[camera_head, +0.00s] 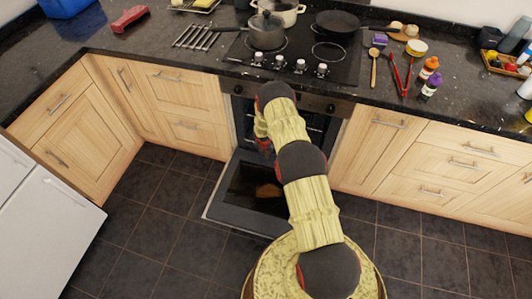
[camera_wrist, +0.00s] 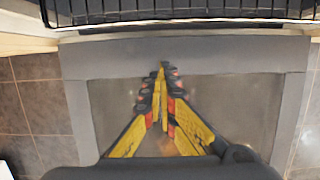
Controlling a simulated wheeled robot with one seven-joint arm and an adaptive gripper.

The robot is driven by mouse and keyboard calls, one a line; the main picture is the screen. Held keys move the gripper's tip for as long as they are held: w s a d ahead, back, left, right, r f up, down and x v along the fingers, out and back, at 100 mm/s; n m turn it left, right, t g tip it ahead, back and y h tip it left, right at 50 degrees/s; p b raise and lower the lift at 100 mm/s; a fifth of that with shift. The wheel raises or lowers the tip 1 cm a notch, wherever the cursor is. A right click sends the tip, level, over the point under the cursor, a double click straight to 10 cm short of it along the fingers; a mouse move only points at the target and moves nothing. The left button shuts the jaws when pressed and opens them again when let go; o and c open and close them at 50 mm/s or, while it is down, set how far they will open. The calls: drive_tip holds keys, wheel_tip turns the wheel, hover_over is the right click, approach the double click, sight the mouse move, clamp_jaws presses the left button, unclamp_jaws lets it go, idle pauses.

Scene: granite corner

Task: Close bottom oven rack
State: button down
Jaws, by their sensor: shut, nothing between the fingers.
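The oven (camera_head: 329,109) is built in below the hob, and its door (camera_head: 222,212) is folded down open. In the wrist view, the door's grey frame and glass (camera_wrist: 215,105) lie below my gripper. A black wire rack (camera_wrist: 180,15) runs across the top of the wrist view at the oven mouth; I cannot tell which level it is. My gripper (camera_wrist: 161,72) is shut and empty, its fingertips pointing toward the rack but apart from it in the picture. In the head view, my arm hides much of the oven's inside.
Wooden cabinets (camera_head: 185,95) flank the oven on both sides. The black counter (camera_head: 120,45) carries a hob with pans (camera_head: 266,28), bottles and utensils. A white appliance (camera_head: 45,225) stands at the lower left. Dark floor tiles (camera_head: 165,195) are clear around the door.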

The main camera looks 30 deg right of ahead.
drive_tip(key=w+d, duration=0.1)
drive_tip(key=w+d+b, duration=0.1)
drive_tip(key=d, duration=0.1)
drive_tip(key=shift+w+d+f, duration=0.1)
drive_tip(key=shift+w+f, duration=0.25)
drive_tip(key=shift+f, duration=0.05)
drive_tip(key=w+d+b, duration=0.3)
drive_tip(key=w+d, duration=0.1)
drive_tip(key=d, duration=0.1)
drive_tip(key=shift+w, duration=0.25)
drive_tip(key=shift+d+r, duration=0.1)
